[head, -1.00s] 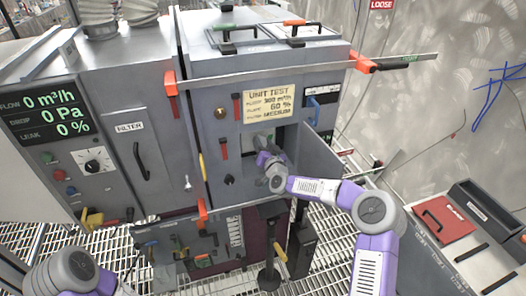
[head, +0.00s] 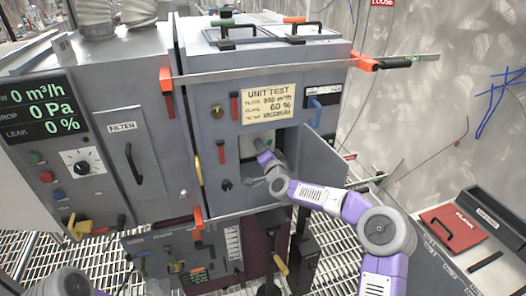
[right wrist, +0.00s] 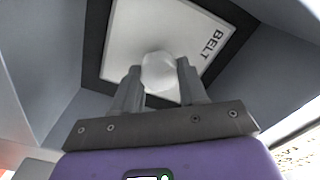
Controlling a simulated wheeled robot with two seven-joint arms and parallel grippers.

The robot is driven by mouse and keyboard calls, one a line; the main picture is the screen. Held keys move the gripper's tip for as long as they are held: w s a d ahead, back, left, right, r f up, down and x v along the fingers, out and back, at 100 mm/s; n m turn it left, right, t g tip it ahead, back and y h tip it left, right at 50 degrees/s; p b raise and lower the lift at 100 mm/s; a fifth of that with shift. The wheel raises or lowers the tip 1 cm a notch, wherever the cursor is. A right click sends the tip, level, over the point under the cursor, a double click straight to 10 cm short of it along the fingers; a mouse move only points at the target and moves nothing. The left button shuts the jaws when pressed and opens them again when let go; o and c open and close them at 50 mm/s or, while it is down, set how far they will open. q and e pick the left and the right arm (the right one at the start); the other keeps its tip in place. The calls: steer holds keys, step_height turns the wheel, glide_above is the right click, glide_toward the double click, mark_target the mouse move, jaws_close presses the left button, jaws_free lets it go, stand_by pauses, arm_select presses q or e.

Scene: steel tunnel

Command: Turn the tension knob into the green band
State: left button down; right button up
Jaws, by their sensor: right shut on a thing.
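The tension knob (right wrist: 160,72) is a pale rounded knob on a white plate (right wrist: 122,45) marked BELT, seen in the right wrist view. My right gripper (right wrist: 158,80) has a finger on either side of the knob and is shut on it. In the head view my right gripper (head: 262,150) reaches into an open compartment of the grey cabinet (head: 222,110), and hides the knob there. I cannot make out the green band or a pointer clearly in either view. My left gripper is out of view; only part of my left arm shows at the bottom left.
The compartment's door (head: 318,158) stands open to the right of my right arm. A yellow unit test note (head: 268,105) is above the compartment. A long bar (head: 300,67) crosses the cabinet above. A red-lidded case (head: 452,227) lies at the right.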

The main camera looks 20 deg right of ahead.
stand_by(0.3)
steer(key=o, duration=1.1)
steer(key=shift+c, duration=0.2)
steer(key=s, duration=0.7)
steer(key=shift+s+d+p, duration=0.15)
steer(key=shift+s+p, duration=0.1)
steer(key=shift+p, duration=0.2)
